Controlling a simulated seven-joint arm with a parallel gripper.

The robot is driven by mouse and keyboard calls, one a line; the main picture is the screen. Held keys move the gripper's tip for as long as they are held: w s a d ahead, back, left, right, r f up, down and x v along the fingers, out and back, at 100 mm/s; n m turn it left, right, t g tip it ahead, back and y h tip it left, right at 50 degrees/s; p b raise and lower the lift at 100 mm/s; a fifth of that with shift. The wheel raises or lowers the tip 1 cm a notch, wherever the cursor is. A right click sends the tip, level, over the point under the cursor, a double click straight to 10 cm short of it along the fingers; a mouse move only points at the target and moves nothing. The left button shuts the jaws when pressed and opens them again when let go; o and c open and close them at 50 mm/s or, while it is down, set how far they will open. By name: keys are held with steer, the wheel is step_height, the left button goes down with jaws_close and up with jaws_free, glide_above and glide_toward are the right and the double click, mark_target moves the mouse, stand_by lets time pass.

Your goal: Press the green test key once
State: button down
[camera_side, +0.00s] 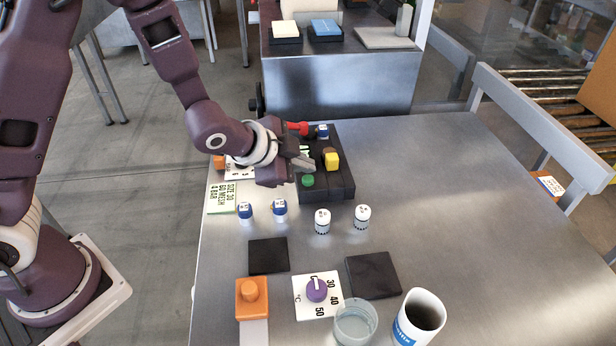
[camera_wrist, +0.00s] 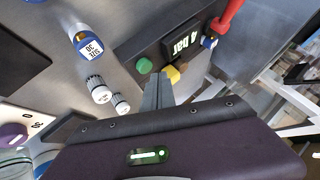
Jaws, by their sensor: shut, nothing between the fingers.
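The green test key (camera_side: 308,181) is a round button near the front left corner of a dark control block (camera_side: 340,190). In the wrist view the green key (camera_wrist: 144,66) stands up from the block, to the left of my fingertips, with nothing covering it. My gripper (camera_side: 306,163) is shut and empty, and in the side view its tips are just above and behind the key. In the wrist view the shut fingers (camera_wrist: 158,88) point toward the block. I see a gap between the fingers and the key in the wrist view.
A yellow knob (camera_side: 331,158) and a red lever (camera_side: 298,128) are on the block close to my gripper. Several small white and blue-capped containers (camera_side: 322,221) stand in front of it. A purple dial (camera_side: 317,290), a glass and a mug (camera_side: 418,318) are nearer. The table's right side is clear.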

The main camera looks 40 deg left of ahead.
mark_target(304, 181)
steer(key=shift+f, duration=0.15)
steer(key=shift+f, duration=0.3)
steer(key=shift+f, duration=0.5)
stand_by(0.7)
steer(key=shift+r, duration=0.95)
steer(key=shift+r, duration=2.5)
